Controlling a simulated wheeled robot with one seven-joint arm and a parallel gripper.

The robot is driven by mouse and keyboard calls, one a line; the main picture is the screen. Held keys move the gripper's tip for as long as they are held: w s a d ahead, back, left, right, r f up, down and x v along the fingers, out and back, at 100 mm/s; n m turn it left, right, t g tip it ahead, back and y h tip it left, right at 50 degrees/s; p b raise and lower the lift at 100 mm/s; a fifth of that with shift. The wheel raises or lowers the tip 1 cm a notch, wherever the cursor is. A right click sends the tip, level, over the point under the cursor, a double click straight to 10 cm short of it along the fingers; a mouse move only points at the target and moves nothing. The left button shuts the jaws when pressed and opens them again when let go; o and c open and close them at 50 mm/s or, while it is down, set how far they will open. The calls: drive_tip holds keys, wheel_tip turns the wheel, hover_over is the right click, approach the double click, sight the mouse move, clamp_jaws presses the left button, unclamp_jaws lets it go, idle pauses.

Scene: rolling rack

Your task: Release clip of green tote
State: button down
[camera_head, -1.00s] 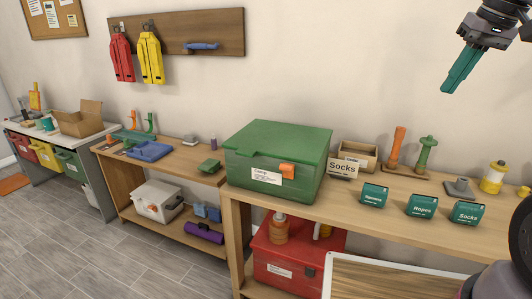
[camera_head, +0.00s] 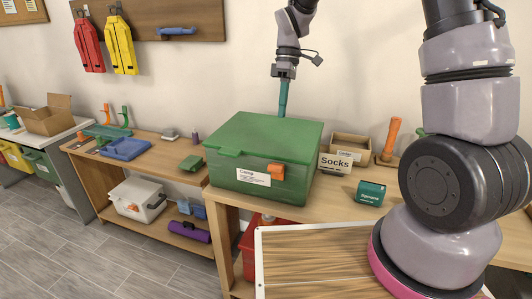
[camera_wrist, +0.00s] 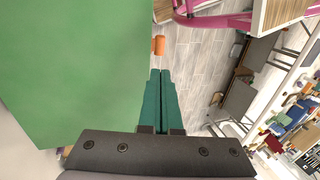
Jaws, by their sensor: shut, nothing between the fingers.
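The green tote (camera_head: 232,150) stands on the wooden table with its lid on. An orange clip (camera_head: 276,171) sits on its front, right of a white "Camp" label; I cannot tell whether it is fastened. My gripper (camera_head: 282,114) has teal fingers pointing down, by the tote's back edge in the head view, away from the clip. In the wrist view, the shut, empty fingers (camera_wrist: 160,73) lie beside the edge of the green lid (camera_wrist: 75,65). The orange clip (camera_wrist: 158,45) shows just beyond the fingertips in that picture; its depth is unclear.
A "Socks" label stands by a wooden box (camera_head: 350,142) right of the tote. A teal "Ropes"-style box (camera_head: 370,193) and an orange upright item (camera_head: 391,139) stand farther right. My arm covers the table's right part. A red bin shows below. A light wood-grain panel (camera_head: 330,262) is in front.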

sight(275, 165)
drive_tip(key=shift+a, duration=0.1)
drive_tip(key=x, duration=1.4)
idle(0.3)
